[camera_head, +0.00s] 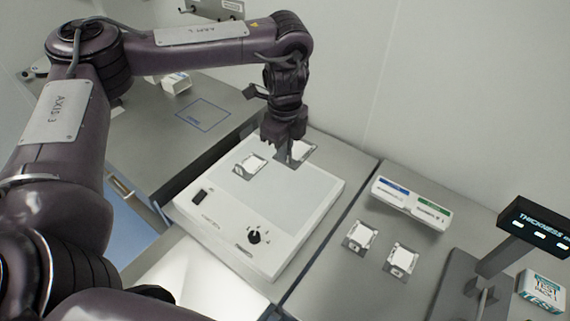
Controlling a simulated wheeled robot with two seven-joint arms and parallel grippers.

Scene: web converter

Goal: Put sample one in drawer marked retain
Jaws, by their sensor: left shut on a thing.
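My left gripper (290,156) points down over the far edge of a white box-shaped device, shut on a small white sample piece (302,151) in a grey holder. The fingers partly cover this piece, and I cannot tell whether it still touches the device. A second similar sample piece (250,163) lies on the device top, left of the gripper. Two more, a left one (360,235) and a right one (402,258), lie on the grey bench to the right. I cannot read which is sample one. No drawer marked retain is readable. My right gripper is not in view.
The white device (215,227) has a black knob and switch in front. A white box with blue and green labels (411,204) stands right of it. A thickness display (535,228) and test pack (541,291) are far right. A handle (122,188) shows at left.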

